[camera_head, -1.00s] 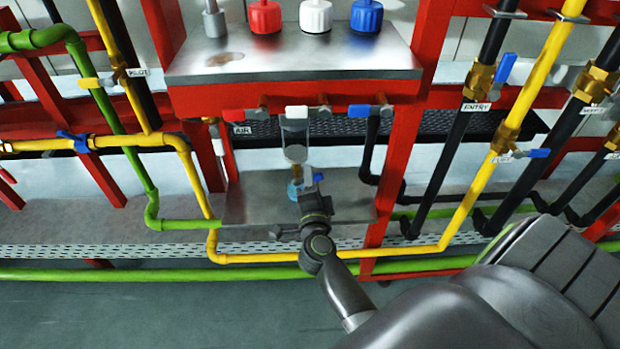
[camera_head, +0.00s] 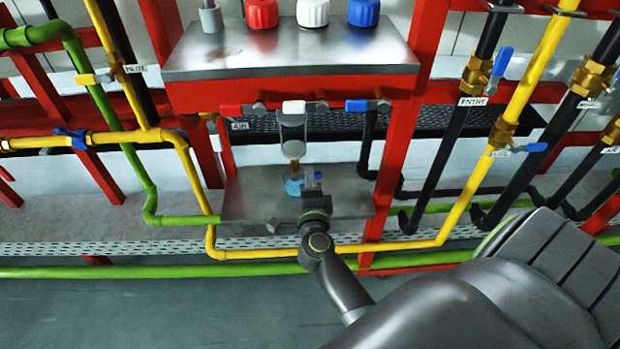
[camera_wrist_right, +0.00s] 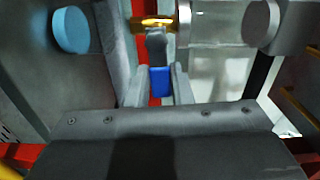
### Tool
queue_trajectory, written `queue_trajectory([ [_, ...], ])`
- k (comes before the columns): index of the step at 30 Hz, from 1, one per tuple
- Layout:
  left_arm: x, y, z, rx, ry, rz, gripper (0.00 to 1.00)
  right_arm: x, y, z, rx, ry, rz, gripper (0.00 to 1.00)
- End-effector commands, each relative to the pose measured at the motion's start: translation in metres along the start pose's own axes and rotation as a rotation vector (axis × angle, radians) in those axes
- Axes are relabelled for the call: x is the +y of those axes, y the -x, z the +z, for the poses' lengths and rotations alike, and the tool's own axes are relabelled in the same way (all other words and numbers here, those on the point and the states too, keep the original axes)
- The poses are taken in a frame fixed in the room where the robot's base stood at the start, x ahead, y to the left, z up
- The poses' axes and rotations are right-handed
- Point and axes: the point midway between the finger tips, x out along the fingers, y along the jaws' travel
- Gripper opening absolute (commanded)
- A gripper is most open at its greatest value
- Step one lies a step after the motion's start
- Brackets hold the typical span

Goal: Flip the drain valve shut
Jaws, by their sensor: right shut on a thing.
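The drain valve is at the brass fitting (camera_head: 294,165) below the glass cylinder (camera_head: 292,135), in the middle of the head view. In the right wrist view its brass fitting (camera_wrist_right: 153,22) is at the top, with a grey lever and a blue handle (camera_wrist_right: 160,80) pointing toward the camera. My right gripper (camera_head: 308,184) reaches up to the valve from below. In the right wrist view its fingers (camera_wrist_right: 160,86) stand on either side of the blue handle and are shut on it. In the head view the gripper partly hides the handle. My left gripper is not in view.
Red, white and blue handles (camera_head: 294,107) line the red frame above the valve. A steel plate (camera_head: 245,200) lies below the cylinder. Yellow (camera_head: 370,250) and green pipes run close below my right gripper. Black and yellow pipes stand to the right.

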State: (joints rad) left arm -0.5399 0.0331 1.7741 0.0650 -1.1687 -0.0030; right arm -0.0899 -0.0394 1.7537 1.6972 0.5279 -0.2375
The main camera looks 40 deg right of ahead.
Motion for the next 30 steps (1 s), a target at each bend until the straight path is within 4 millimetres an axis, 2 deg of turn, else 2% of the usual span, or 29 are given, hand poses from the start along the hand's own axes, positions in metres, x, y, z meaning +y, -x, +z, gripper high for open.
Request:
queue_trajectory([
  [5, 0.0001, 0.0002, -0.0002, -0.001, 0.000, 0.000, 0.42, 0.0027, 0.0001, -0.0002, 0.000, -0.059, 0.001, 0.00],
  [14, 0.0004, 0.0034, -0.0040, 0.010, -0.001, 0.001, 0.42, 0.0031, 0.0001, -0.0001, 0.000, -0.065, 0.002, 0.00],
  [15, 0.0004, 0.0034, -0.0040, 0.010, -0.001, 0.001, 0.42, 0.0031, 0.0002, -0.0001, 0.000, -0.065, 0.002, 0.25],
  [19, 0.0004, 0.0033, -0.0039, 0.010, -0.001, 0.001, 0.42, 0.0030, 0.0001, -0.0001, 0.000, -0.064, 0.001, 0.42],
  [30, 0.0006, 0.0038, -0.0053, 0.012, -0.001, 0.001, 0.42, 0.0023, 0.0002, 0.0012, 0.000, -0.063, 0.001, 0.42],
])
